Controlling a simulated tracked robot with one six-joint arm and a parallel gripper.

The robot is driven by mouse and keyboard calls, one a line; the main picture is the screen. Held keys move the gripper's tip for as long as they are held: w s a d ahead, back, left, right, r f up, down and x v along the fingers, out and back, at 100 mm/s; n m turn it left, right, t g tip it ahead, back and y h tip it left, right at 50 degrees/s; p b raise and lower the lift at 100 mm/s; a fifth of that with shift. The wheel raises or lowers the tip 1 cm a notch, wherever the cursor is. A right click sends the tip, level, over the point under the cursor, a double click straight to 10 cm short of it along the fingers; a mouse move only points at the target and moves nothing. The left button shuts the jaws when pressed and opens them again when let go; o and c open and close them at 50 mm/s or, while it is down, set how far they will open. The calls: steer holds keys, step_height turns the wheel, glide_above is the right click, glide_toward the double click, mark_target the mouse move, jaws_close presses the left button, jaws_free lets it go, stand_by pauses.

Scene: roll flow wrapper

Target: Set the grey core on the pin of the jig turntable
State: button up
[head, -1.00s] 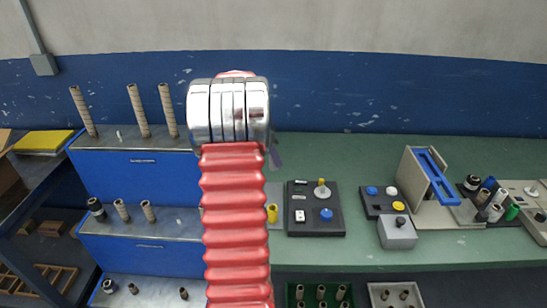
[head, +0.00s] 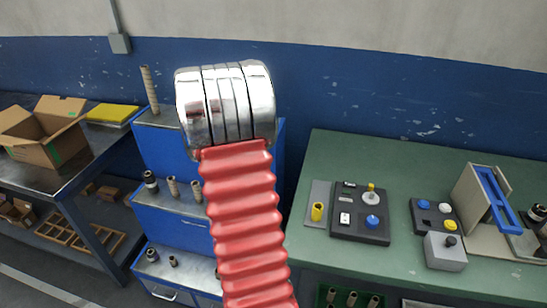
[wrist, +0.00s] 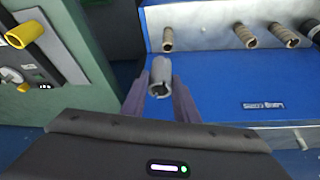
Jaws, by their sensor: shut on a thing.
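My gripper (wrist: 160,100) has purple fingers shut on the grey core (wrist: 161,74), a short hollow tube, in the wrist view. The core is held in the air in front of the blue drawer unit. In the head view my red-sleeved arm hides the gripper and core. The green bench carries a dark panel (head: 347,228) with a pale disc and yellow-tipped post (head: 371,194), a blue knob and a white switch. I cannot tell for sure whether this disc and post are the jig turntable and pin. A yellow cylinder (head: 317,211) stands on a grey plate left of the panel.
The stepped blue drawer unit (head: 175,150) holds several brown tubes. An open cardboard box (head: 45,135) sits on the left table. A grey box with a black knob (head: 445,251) and a blue-railed stand (head: 492,195) are right of the panel. The bench's back area is bare.

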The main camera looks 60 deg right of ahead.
steer(key=w+a+f+n+t+y, duration=0.15)
steer(key=w+a+n, duration=0.35)
steer(key=w+a, duration=0.5)
steer(key=w+a+n+t, duration=0.2)
steer(key=w+a+n, duration=0.25)
steer(key=a, duration=0.95)
steer(key=w+a+n+y, duration=0.1)
steer(key=a+n, duration=0.3)
steer(key=a, duration=0.9)
steer(key=w+a+f+n+y, duration=0.1)
steer(key=a+n, duration=0.3)
steer(key=a, duration=0.8)
steer(key=shift+w+a+n+t+y, duration=0.35)
steer(key=shift+w+a+t+y, duration=0.05)
steer(key=shift+w+t+y, duration=0.1)
